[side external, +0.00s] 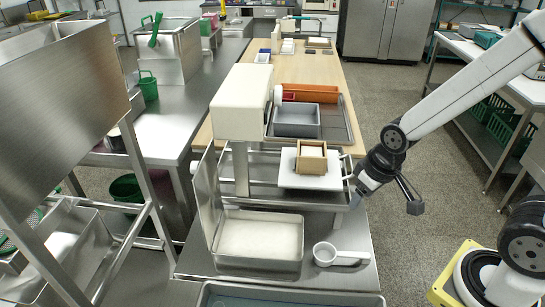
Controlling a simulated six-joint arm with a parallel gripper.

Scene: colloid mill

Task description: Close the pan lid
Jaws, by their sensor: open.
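The metal pan (258,266) sits on the steel table, with a pale, flat filling inside it. Its lid (205,192) stands upright along the pan's left side, so the pan is uncovered. My gripper (355,197) is open, pointing down and left, at the table's right edge. It is to the right of and behind the pan, well apart from the lid. The fingertips are small in this view and I see nothing between them.
A cream machine head (242,103) rises behind the lid. A wooden box (311,158) sits on a white board (289,178) behind the pan. A blue-grey tray (222,297) is in front.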

